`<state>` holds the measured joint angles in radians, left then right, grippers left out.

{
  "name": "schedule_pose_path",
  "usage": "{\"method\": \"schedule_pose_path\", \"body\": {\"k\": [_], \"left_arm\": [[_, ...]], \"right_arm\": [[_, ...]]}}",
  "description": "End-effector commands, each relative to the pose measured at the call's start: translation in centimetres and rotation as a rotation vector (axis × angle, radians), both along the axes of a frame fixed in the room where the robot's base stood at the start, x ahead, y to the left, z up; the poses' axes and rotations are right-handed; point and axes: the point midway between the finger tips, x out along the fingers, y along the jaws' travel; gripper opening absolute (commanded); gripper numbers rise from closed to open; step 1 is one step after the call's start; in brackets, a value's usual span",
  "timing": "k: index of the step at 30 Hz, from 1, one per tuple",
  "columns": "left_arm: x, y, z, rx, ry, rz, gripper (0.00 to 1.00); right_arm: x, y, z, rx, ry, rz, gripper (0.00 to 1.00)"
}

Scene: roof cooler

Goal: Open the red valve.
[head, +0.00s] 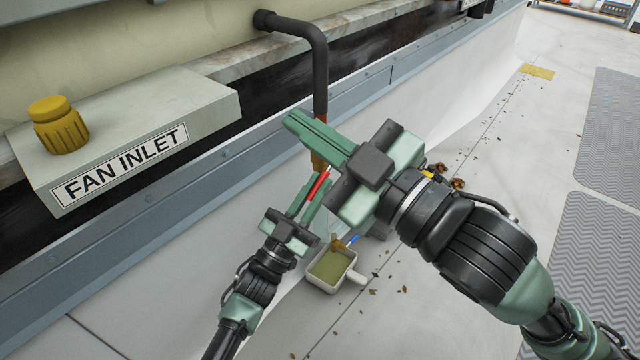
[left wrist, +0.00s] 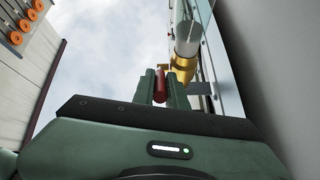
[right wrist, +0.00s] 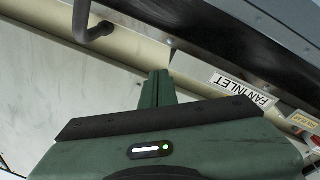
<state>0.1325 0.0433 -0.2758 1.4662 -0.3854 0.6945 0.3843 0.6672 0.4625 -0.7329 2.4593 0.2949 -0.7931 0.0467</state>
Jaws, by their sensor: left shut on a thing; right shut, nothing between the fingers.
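The red valve handle (head: 318,185) is a short red lever on the brass valve (head: 318,160) at the lower end of a dark bent pipe (head: 320,75). My left gripper (head: 312,194) is shut on the red handle. In the left wrist view the red handle (left wrist: 160,88) sits between its fingertips, with the brass valve (left wrist: 182,76) just beyond. My right gripper (head: 291,121) is shut and empty, reaching across in front of the pipe above the valve. It hides part of the pipe and valve. In the right wrist view its fingers (right wrist: 157,84) are together with nothing between them.
A blue handle (head: 352,240) with brass beside it shows low behind the right gripper. A white pan (head: 350,281) with murky liquid stands on the roof below. A yellow cap (head: 60,128) sits on the FAN INLET box (head: 205,105). Leaves litter the floor.

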Motion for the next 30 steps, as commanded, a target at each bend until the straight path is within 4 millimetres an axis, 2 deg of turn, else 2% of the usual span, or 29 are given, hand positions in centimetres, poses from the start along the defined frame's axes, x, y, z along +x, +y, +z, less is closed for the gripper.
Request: {"method": "schedule_pose_path", "body": {"k": [1, 3, 6, 9, 12, 16, 30], "left_arm": [[-0.1, 0.0, -0.3, 0.001, 0.004, 0.0, 0.0], [-0.1, 0.0, -0.3, 0.001, 0.004, 0.0, 0.0], [-0.1, 0.0, -0.3, 0.001, 0.004, 0.0, 0.0], [0.0, 0.0, -0.3, 0.001, 0.004, 0.0, 0.0], [0.0, 0.0, -0.3, 0.001, 0.004, 0.0, 0.0], [-0.1, 0.0, -0.3, 0.001, 0.004, 0.0, 0.0], [-0.1, 0.0, -0.3, 0.002, 0.004, -0.001, 0.0]], "right_arm": [[0.8, -0.4, -2.5, -0.088, 0.054, -0.035, 0.0], [1.6, -1.2, -5.7, -0.192, 0.126, -0.08, 0.0], [2.3, -2.6, -9.2, -0.311, 0.206, -0.138, 0.0], [2.6, -3.8, -11.5, -0.389, 0.258, -0.18, 0.0], [2.8, -4.5, -12.6, -0.429, 0.286, -0.201, 0.0], [3.6, -4.2, -13.3, -0.442, 0.296, -0.207, 0.0], [10.4, 1.4, -16.5, -0.44, 0.291, -0.206, 0.0]]}}
